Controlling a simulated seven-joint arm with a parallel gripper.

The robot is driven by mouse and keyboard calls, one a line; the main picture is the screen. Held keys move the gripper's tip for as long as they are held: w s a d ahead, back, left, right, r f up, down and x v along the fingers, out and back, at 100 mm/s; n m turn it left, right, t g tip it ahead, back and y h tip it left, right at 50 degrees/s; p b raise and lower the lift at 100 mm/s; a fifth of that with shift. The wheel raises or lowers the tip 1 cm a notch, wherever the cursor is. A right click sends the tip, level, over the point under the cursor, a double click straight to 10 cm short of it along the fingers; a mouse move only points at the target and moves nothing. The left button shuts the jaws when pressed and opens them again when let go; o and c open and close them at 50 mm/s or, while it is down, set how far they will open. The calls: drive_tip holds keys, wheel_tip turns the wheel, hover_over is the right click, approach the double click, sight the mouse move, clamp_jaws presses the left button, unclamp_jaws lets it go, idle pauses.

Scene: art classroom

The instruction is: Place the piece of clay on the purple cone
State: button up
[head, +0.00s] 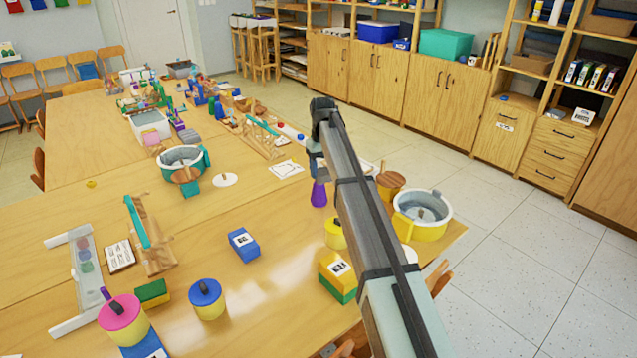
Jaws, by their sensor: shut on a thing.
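The purple cone (319,195) stands upright on the table, a little above the middle of the head view, just left of my arm. My gripper (317,172) points down directly above the cone's tip, close to it. The gripper is small and dark here, and my own arm covers part of it. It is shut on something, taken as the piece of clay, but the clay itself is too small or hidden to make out. I cannot tell whether the held piece touches the cone.
A yellow pot (424,214) and a wooden piece (390,183) stand right of my arm. A yellow-green block (338,277) and a blue box (244,244) lie nearer. A teal pot (184,162) stands left. Bare table (270,205) lies left of the cone.

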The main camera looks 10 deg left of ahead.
drive_tip(key=w+a+r+n, duration=0.1)
drive_tip(key=w+a+r, duration=0.15)
drive_tip(key=w, duration=0.75)
drive_tip(key=shift+n, duration=0.9)
drive_tip(key=shift+s+d+f, duration=0.1)
drive_tip(key=shift+s+f, duration=0.05)
drive_tip(key=shift+f, duration=2.2)
drive_tip(key=shift+s+d+f, duration=0.1)
drive_tip(key=shift+f, duration=2.2)
drive_tip(key=shift+f, duration=0.1)
drive_tip(key=o, duration=1.1)
drive_tip(key=shift+o, duration=0.2)
wheel_tip(320, 180, up, 12)
